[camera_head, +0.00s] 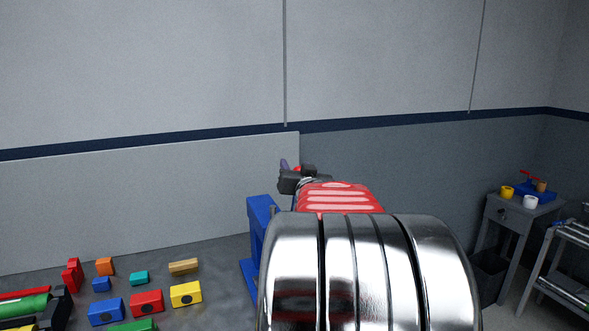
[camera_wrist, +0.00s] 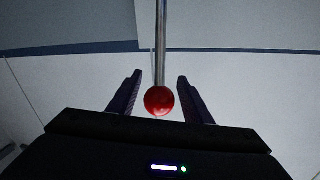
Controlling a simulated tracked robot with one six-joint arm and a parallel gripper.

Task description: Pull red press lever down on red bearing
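The red ball knob of the press lever (camera_wrist: 159,101) hangs on a metal rod (camera_wrist: 160,45) in the wrist view. My gripper (camera_wrist: 159,78) is open, with one dark finger on each side of the knob and a gap on both sides. In the head view my gripper (camera_head: 297,180) is small and partly hidden by my own arm, beside the blue press frame (camera_head: 260,215). Most of the press is hidden behind my arm. A red block with a dark round hole (camera_head: 147,303) lies on the table. Any bearing in the press is hidden.
Several coloured blocks, including a blue one (camera_head: 107,312) and a yellow one (camera_head: 186,294), lie on the grey table at the lower left. A wall panel (camera_head: 130,205) stands behind. A side table (camera_head: 512,212) with cups is at the right.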

